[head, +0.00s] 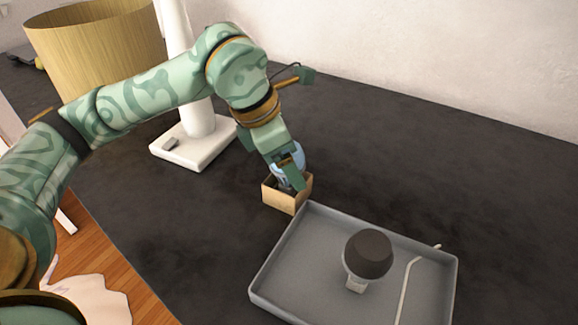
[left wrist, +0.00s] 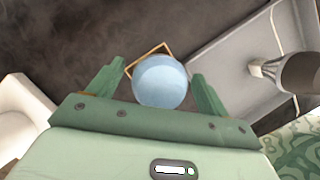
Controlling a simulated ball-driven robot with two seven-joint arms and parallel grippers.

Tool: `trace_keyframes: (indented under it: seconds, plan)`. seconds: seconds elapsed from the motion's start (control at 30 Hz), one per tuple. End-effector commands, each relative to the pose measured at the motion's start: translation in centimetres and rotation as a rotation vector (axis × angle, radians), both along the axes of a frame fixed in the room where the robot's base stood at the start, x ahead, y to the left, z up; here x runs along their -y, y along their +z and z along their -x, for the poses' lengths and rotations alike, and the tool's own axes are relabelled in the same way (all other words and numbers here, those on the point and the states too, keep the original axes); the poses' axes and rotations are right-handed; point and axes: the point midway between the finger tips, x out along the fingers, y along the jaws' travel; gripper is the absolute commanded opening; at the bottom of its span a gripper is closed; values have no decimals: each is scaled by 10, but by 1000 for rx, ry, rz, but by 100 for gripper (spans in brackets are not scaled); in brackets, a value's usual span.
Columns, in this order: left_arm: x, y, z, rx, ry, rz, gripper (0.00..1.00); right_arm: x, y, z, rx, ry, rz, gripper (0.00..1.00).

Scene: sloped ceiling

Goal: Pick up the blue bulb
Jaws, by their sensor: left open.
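The blue bulb (left wrist: 160,82) is pale blue and round. It sits in a small open cardboard box (head: 285,197) on the dark table; in the head view the bulb (head: 290,157) is partly hidden by my gripper. My left gripper (head: 287,172) is open, with its fingers reaching down at the box. In the left wrist view, its fingers (left wrist: 157,88) stand on either side of the bulb, with a gap showing at the left finger. Whether either finger touches the bulb I cannot tell. My right gripper is not in view.
A grey tray (head: 273,272) stands right of the box, holding a dark-headed bulb (head: 368,254) and a thin pale bent rod (head: 408,285). A white lamp base (head: 193,148) and a wooden-looking shade (head: 95,48) stand behind my left arm. The table's right rear is clear.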

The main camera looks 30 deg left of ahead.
Motion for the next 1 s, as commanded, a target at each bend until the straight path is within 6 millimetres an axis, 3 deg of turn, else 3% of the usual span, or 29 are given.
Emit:
trace_keyframes:
  seconds: [0.03,0.2,0.5,0.67,0.83,1.0]
  plan:
    - [0,1,0,0,0,0,79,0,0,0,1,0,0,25]
    - [0,1,0,0,0,0,31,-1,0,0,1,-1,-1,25]
    - [0,1,0,0,0,0,31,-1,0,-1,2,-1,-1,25]
    - [0,12,1,2,0,1,31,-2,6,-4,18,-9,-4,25]
    - [0,44,2,8,2,2,31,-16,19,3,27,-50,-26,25]
    - [2,79,33,11,-1,-2,31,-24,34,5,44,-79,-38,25]
